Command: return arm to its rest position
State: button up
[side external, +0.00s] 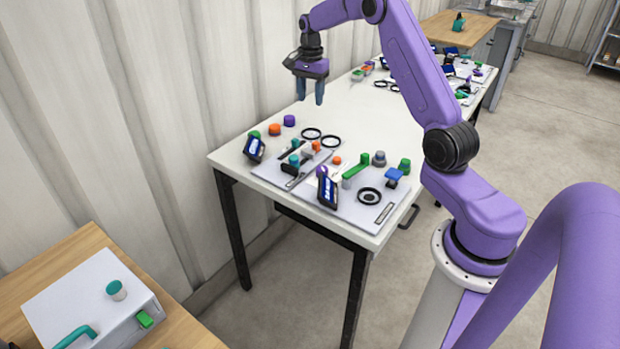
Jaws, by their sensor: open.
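My purple arm (415,65) arches over the white table in the side external view. My gripper (310,92) points down above the table's left rear part, near the corrugated wall. Its two blue-grey fingers are apart, with nothing between them. It hangs clear of the table top and of the parts on it.
The white table (372,125) carries two panels with knobs, black rings (369,197), a green handle (356,167) and small dark screens (327,192). More parts lie at its far end. A white box (90,300) sits on a wooden bench at lower left. The corrugated wall (225,60) stands behind.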

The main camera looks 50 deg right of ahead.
jog(key=s+a+r+n, duration=0.2)
jog(key=s+a+n, duration=0.25)
jog(key=a, duration=0.45)
jog(key=s+a+r+n, duration=0.2)
jog(key=s+a+n, duration=0.25)
jog(key=a, duration=0.45)
jog(key=s+a+r+n, duration=0.2)
jog(key=s+a+n, duration=0.25)
jog(key=a, duration=0.45)
jog(key=s+a+f+n, duration=0.1)
jog(key=s+n, duration=0.7)
jog(key=s, duration=0.4)
jog(key=s+a+f+n, duration=0.1)
jog(key=s+a+n, duration=0.1)
jog(key=s+n, duration=0.5)
jog(key=s, duration=0.6)
jog(key=shift+s+n, duration=0.2)
jog(key=shift+n, duration=0.15)
